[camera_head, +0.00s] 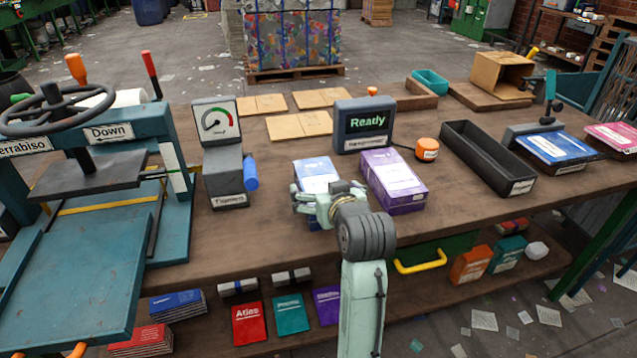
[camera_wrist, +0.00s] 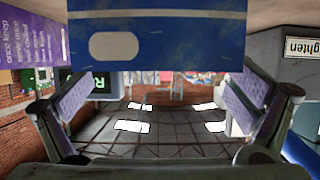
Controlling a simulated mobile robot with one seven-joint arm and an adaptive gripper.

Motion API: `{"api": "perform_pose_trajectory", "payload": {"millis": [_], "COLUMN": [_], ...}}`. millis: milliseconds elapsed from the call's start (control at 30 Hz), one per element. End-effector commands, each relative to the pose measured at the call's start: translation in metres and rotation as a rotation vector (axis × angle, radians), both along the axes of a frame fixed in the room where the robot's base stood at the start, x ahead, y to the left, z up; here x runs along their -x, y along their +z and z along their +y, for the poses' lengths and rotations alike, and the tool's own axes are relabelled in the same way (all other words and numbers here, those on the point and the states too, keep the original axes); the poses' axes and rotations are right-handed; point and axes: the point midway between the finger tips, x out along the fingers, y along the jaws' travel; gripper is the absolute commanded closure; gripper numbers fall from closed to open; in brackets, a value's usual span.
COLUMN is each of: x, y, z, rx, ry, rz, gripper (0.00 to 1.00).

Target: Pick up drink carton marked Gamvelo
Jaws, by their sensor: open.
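A blue and white carton (camera_head: 318,172) stands on the workbench behind my gripper, which partly hides it. A purple carton with a white label (camera_head: 393,181) stands just to its right. I cannot read the name Gamvelo on either one. My gripper (camera_head: 325,203) is open at the near side of the blue carton. In the wrist view, the blue carton (camera_wrist: 155,45) fills the upper middle, and the open fingers (camera_wrist: 165,105) spread left and right below it with nothing between them. The purple carton (camera_wrist: 30,35) is at the upper left. I cannot tell whether the fingers touch the blue carton.
A display reading "Ready" (camera_head: 365,124) stands behind the cartons. A gauge box with a blue knob (camera_head: 226,175) is to the left, beside a teal press (camera_head: 110,150). A black tray (camera_head: 487,158) and an orange button (camera_head: 427,149) are to the right.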

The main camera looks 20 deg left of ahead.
Motion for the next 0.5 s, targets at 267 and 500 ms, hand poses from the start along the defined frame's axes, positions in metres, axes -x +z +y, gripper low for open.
{"api": "perform_pose_trajectory", "payload": {"millis": [267,500], "x": [-0.025,-0.026], "y": [-0.011,-0.011], "z": [0.015,0.015], "rx": [0.001,0.0], "ry": [0.0,0.0], "rz": [0.002,0.0], "gripper": [0.0,0.01]}}
